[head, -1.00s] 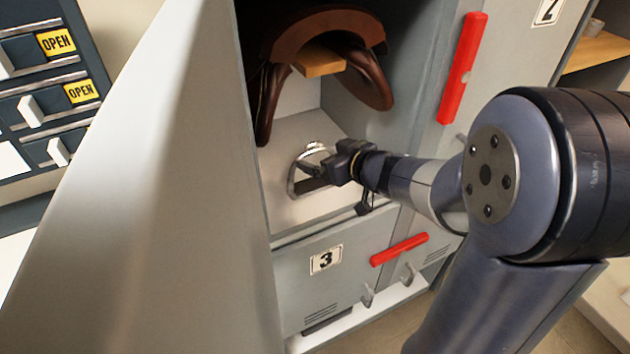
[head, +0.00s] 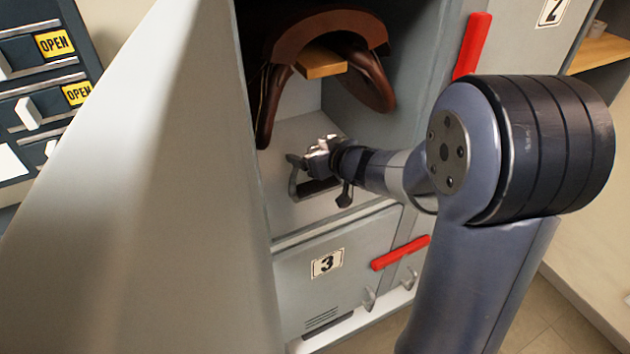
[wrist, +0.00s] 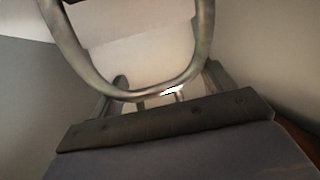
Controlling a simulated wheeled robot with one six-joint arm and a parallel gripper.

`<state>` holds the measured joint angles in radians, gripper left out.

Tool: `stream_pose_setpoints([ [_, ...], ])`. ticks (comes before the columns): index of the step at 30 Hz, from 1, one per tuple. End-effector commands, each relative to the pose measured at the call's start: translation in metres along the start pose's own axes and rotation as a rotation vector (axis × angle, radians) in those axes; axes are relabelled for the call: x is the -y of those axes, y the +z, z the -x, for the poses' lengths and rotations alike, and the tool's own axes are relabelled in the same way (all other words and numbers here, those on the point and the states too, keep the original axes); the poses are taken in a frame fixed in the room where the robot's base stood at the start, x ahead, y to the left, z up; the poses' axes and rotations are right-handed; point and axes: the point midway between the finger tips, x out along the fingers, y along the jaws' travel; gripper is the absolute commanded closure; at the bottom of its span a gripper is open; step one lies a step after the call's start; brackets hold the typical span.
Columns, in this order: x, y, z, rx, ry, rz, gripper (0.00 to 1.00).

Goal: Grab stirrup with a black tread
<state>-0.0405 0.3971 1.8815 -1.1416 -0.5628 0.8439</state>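A metal stirrup (head: 296,180) stands on the pale floor of the compartment, under the saddle, with a dark tread (head: 318,186) at its bottom. My gripper (head: 318,158) reaches in from the right and is at the stirrup's upper part, hiding much of its arch. In the wrist view the stirrup's curved metal bow (wrist: 140,95) lies close in front of the gripper. The fingers appear spread to either side of the bow's curve. The wrist view does not show the tread's colour clearly.
A brown saddle (head: 325,32) hangs on a wooden support above. A large pale panel (head: 150,200) stands at the left. The lower door marked 3 (head: 327,264) has a red handle (head: 400,252). Another red handle (head: 472,45) is at the upper right.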

Motion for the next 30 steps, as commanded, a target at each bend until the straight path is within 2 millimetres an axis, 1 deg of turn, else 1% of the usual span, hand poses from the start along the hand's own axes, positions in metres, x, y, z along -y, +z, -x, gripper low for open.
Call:
stream_pose_setpoints([
  [1,-0.0001,0.0008,0.0000,0.002,0.000,0.000,0.34],
  [2,-0.0001,0.0009,0.0000,0.002,0.000,0.000,0.36],
  [16,0.0002,0.0042,-0.0002,0.009,0.000,-0.001,0.74],
  [28,0.0004,0.0025,0.0010,0.012,0.001,-0.001,0.75],
  [29,0.0004,0.0014,0.0015,0.012,0.000,-0.001,0.89],
  [30,0.0003,-0.0001,0.0022,0.013,0.001,0.000,1.00],
])
